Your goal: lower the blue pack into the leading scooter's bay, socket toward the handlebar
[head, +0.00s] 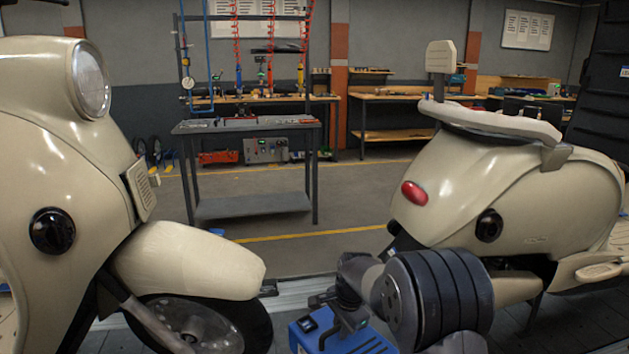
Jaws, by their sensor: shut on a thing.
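My gripper (347,312) is shut on the blue pack (313,341) at the bottom middle of the head view. The pack's lower part is cut off by the frame edge. A small dark fitting shows on its top left; I cannot tell whether it is the socket. The cream scooter at right (455,195) shows its rear, with a red tail light, and appears to face right, so it looks like the leading one. The pack is left of and below its tail, apart from it. Its bay opening is not visible from here.
A second cream scooter (40,150) stands at left, its front wheel and fender (190,262) close to the pack's left. A pale conveyor edge (300,287) runs behind the pack. A dark metal bench (245,125) stands beyond, across open floor.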

